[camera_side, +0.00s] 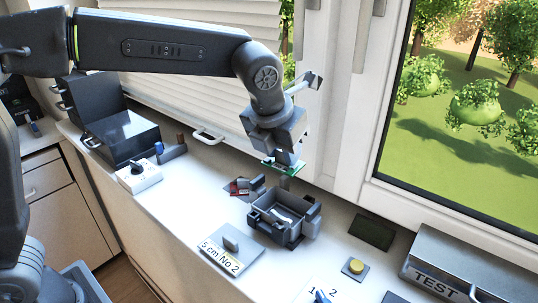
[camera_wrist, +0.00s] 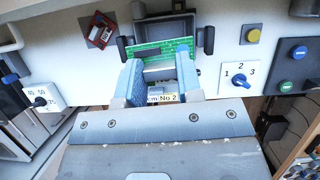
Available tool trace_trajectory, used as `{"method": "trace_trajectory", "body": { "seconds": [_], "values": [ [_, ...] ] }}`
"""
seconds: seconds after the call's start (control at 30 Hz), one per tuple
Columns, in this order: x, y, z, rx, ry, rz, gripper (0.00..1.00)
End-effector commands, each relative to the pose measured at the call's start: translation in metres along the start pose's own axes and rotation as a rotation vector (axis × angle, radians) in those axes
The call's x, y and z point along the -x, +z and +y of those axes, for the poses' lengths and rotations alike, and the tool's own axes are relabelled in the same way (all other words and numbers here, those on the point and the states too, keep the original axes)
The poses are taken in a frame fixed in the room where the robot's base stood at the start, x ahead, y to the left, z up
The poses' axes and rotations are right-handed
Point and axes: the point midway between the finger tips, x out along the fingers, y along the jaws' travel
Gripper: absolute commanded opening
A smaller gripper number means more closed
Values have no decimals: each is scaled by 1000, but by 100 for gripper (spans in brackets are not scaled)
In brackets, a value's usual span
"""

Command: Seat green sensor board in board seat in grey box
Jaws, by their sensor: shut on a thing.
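The green sensor board (camera_side: 291,168) is held in my gripper (camera_side: 285,157), above the grey box (camera_side: 262,222) on the white sill. In the wrist view the board (camera_wrist: 152,50) lies crosswise between the two fingertips of my gripper (camera_wrist: 160,58). The grey box is open at the top, with dark clamps at its sides and a light part inside. In the wrist view the box (camera_wrist: 166,20) shows just beyond the board, which covers part of it. The board seat cannot be made out clearly. The board is apart from the box.
A red board (camera_side: 240,187) lies in a holder left of the box. A plate labelled "5 cm No 2" (camera_side: 229,251) lies in front. A dark green pad (camera_side: 372,232), a yellow button (camera_side: 355,266) and a grey TEST case (camera_side: 470,268) are to the right. The window frame stands close behind.

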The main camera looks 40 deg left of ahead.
Motion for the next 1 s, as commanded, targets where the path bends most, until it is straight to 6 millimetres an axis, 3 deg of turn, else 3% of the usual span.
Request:
{"method": "trace_trajectory", "body": {
  "seconds": [0.07, 0.2, 0.4, 1.0],
  "values": [
    [-5, 3, -1, -57, -22, 4, 10],
    [-41, -14, -1, -53, -18, 7, 10],
    [-65, -24, -1, -52, -18, 4, 10],
    [-77, -28, -1, -51, -18, 1, 10]
  ]
}}
